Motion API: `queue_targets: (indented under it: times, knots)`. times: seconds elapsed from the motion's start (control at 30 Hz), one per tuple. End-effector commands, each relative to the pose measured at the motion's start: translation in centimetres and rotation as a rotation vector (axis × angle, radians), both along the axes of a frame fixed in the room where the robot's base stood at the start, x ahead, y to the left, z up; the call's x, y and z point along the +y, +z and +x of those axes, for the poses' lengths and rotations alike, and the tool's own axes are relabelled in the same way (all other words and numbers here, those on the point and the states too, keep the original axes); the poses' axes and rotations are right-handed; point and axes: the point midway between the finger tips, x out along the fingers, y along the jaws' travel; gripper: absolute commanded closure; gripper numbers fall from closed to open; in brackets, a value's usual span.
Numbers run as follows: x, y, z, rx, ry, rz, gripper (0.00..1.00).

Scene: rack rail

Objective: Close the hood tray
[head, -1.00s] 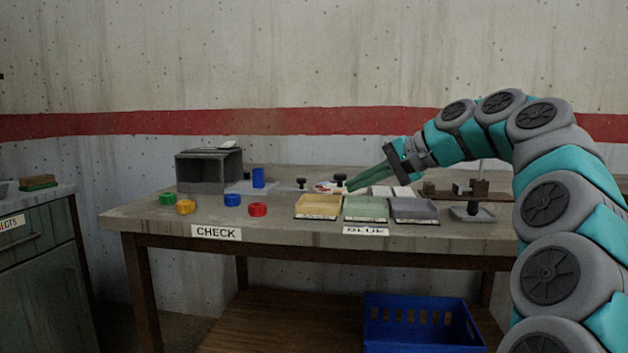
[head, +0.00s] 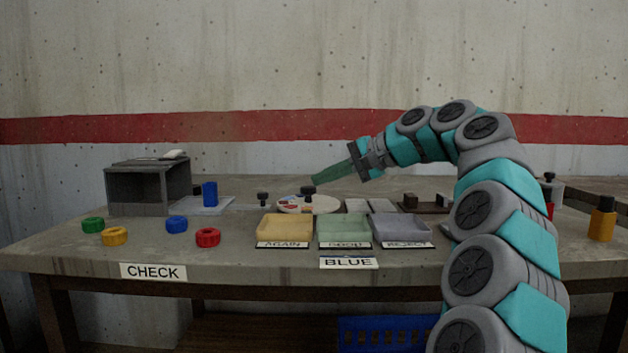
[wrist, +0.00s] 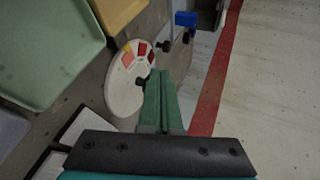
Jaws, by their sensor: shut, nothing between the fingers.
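The grey box-shaped hood (head: 150,185) stands at the left of the bench, its dark opening facing front. A pale flat tray (head: 215,209) sticks out from its right side, with a blue block (head: 210,194) standing on it. A thin strip runs right from the tray to a black knob (head: 262,198). The blue block also shows at the top of the wrist view (wrist: 185,18). My gripper (head: 315,180) is shut and empty, pointing left, to the right of that knob and above a round white colour disc (head: 305,205).
Yellow, green and grey trays (head: 285,229) stand at the front middle. Several coloured rings (head: 176,223) lie in front of the hood. A second black knob (head: 307,192) stands on the disc. An orange bottle (head: 602,222) is at the right. Open space lies above the bench.

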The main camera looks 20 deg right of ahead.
Motion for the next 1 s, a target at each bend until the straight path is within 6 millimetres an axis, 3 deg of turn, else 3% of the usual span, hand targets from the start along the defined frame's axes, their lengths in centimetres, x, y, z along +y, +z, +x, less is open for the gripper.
queue_targets:
  times: [0.47, 0.6, 1.0]
  knots:
    - [5.6, -4.1, 5.5, 0.006, 0.004, -0.001, 1.00]
    - [7.2, -4.3, 7.2, 0.001, 0.000, -0.002, 1.00]
    - [8.3, -4.3, 8.3, -0.001, 0.001, -0.001, 1.00]
